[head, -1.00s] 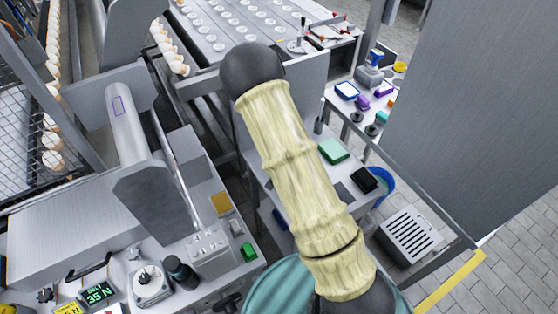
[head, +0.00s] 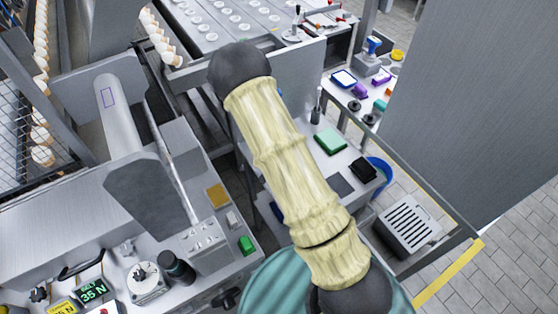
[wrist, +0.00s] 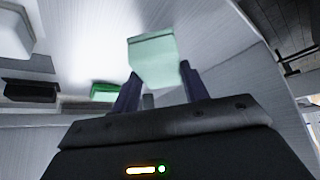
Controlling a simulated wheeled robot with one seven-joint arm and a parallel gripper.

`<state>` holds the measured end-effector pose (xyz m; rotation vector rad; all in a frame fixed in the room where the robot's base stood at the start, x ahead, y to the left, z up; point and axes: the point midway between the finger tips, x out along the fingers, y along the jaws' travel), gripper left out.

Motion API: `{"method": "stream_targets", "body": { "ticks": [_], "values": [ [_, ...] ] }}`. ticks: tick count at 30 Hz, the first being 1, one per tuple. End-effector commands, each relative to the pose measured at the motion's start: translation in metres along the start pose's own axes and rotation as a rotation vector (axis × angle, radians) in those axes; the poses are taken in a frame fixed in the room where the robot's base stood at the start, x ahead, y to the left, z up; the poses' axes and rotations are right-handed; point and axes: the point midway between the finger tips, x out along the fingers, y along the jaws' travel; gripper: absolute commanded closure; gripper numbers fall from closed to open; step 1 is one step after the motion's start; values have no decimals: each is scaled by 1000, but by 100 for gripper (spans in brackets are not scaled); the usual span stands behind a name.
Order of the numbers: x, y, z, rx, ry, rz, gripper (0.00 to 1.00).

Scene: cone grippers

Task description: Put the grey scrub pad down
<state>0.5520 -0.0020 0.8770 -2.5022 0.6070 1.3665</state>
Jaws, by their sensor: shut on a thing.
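My gripper (wrist: 155,88) is shut on a pad (wrist: 152,60) in the wrist view. The pad is blocky and looks pale grey-green; I take it for the scrub pad. It sits between the two dark fingers, raised against a bright grey surface. I cannot tell whether it touches that surface. In the head view my pale-sleeved arm hides the gripper and the held pad.
A bench in the head view carries a green block (head: 330,141), a flat dark grey patch (head: 340,185) and a black block (head: 362,170). A blue bin (head: 381,170) and a slotted grey box (head: 408,225) stand beside it. A tall grey panel (head: 470,110) rises at right.

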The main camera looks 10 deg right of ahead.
Motion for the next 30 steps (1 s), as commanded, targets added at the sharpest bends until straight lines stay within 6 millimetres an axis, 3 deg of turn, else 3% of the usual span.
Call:
{"method": "stream_targets", "body": {
  "ticks": [1, 5, 18, 19, 22, 30],
  "values": [
    [12, -1, 8, -2, -1, -1, 77],
    [24, -4, 14, -2, 0, -1, 77],
    [27, -6, 17, -4, 0, -3, 77],
    [26, -6, 16, -4, 0, -3, 52],
    [26, -6, 16, -4, 0, -3, 34],
    [26, -6, 16, -4, 0, -3, 34]
  ]
}}
